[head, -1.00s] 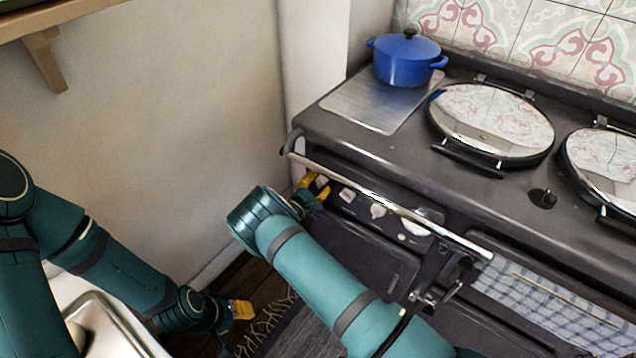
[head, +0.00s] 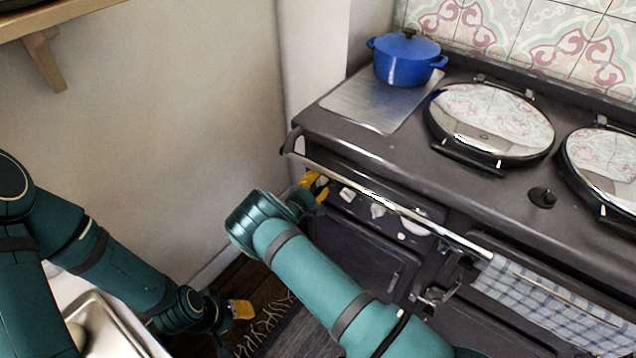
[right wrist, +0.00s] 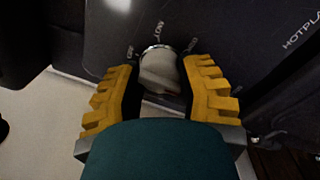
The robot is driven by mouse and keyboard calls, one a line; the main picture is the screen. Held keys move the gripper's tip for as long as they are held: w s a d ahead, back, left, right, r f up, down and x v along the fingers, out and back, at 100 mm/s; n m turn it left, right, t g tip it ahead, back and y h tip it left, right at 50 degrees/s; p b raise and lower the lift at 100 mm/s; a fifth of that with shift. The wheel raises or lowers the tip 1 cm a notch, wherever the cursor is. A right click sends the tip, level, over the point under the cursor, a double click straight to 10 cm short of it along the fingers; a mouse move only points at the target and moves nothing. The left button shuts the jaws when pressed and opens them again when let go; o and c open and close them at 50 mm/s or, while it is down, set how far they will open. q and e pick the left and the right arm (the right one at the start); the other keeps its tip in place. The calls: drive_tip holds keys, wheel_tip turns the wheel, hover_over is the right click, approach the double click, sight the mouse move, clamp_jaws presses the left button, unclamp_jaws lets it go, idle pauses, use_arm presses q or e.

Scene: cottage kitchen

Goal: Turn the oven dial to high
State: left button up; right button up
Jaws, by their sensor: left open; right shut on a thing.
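The oven dial (right wrist: 159,68) is a pale, metal-rimmed knob on the dark front panel. In the right wrist view it sits between the yellow fingers of my right gripper (right wrist: 165,82), which are shut on it. I cannot tell which label the dial points to. In the head view my right gripper (head: 315,187) is at the left end of the oven's knob row and hides the dial. My left gripper (head: 242,309) is open and empty, low by the floor.
A chrome rail (head: 400,207) runs along the stove front, just above the knobs. Other white knobs (head: 377,211) sit to the right. A checked towel (head: 545,305) hangs further right. A blue pot (head: 406,62) stands on the stove top. The wall is close on the left.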

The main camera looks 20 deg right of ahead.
drive_tip(key=o, duration=1.2)
drive_tip(key=shift+d, duration=0.1)
drive_tip(key=v, duration=1.2)
